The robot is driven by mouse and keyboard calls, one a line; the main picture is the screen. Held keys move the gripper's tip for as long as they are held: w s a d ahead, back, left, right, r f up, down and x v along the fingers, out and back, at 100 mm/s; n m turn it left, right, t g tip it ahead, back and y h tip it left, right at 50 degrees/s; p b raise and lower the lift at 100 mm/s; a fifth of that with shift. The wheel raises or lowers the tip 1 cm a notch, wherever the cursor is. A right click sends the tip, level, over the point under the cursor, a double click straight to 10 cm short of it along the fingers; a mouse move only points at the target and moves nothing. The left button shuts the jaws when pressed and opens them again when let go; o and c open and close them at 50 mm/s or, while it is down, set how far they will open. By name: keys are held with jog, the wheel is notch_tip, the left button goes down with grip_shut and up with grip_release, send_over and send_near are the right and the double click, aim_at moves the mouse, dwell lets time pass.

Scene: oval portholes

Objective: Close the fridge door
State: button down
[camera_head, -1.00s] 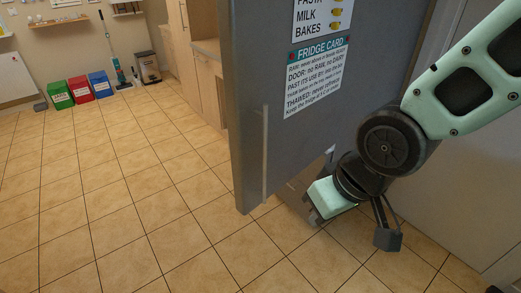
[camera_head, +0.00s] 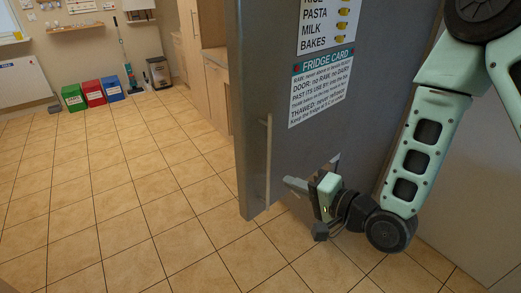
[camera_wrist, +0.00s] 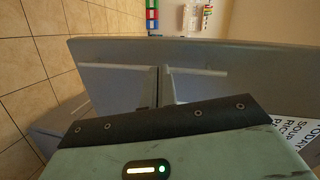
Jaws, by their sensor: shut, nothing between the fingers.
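The fridge door (camera_head: 290,150) is a large grey panel standing open, with its free edge at the left in the head view. A pale vertical bar handle (camera_head: 268,160) runs near that edge. My gripper (camera_head: 290,183) is low in front of the door's face, right of the handle, its fingers pointing left. In the wrist view the door (camera_wrist: 240,60) spans the picture and the handle (camera_wrist: 105,68) lies across it, just beyond my closed fingers (camera_wrist: 160,82). My gripper is shut and empty. I cannot tell whether the fingertips touch the door. The fridge interior is hidden.
A fridge card (camera_head: 320,90) and a list (camera_head: 328,22) are on the door. Green, red and blue bins (camera_head: 93,93) stand by the far wall. Wooden cabinets (camera_head: 195,75) are behind the door. The tiled floor (camera_head: 110,200) at left is clear.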

jog(key=d+r+m+t, duration=0.1)
jog(key=d+m+t, duration=0.1)
jog(key=m, duration=0.1)
jog(key=p, duration=0.6)
send_near(252, 146)
jog(key=shift+y, duration=0.3)
jog(key=x, duration=0.6)
jog(key=shift+d+f, duration=0.1)
jog(key=shift+f, duration=0.05)
jog(key=shift+w+a+f, duration=0.15)
jog(key=shift+w+a, duration=0.15)
jog(key=shift+w, duration=0.1)
